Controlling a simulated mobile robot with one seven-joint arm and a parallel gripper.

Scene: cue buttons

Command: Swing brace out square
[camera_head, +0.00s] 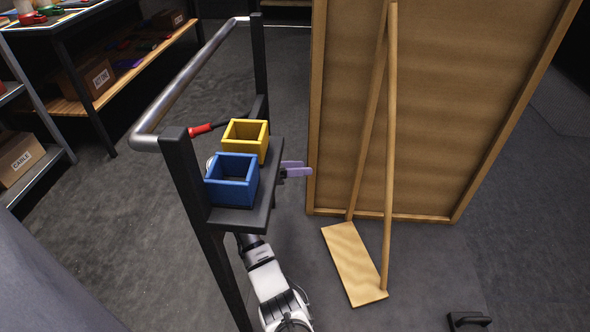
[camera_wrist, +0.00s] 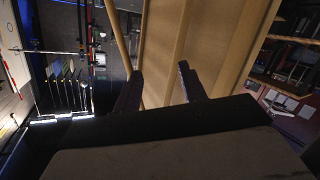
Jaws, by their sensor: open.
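The wooden brace (camera_head: 389,150) stands against the back of a tall brown panel (camera_head: 440,110). Its slim poles run up from a flat foot board (camera_head: 353,262) on the floor, which angles out from the panel's bottom edge. My gripper (camera_wrist: 160,72) is open and empty in the wrist view, with dark fingers apart. Beyond them are the panel's framing and a slanted wooden pole (camera_wrist: 119,40), apparently part of the brace. In the head view, lavender finger-like pieces (camera_head: 297,170) show past the cart shelf, left of the brace, probably my fingertips. The shelf hides most of the wrist.
A dark cart with a metal handle (camera_head: 190,80) stands left of the panel. Its shelf (camera_head: 240,217) holds a blue box (camera_head: 232,185) and a yellow box (camera_head: 250,135). A small black object (camera_head: 468,320) lies at lower right. Floor around the foot board is clear.

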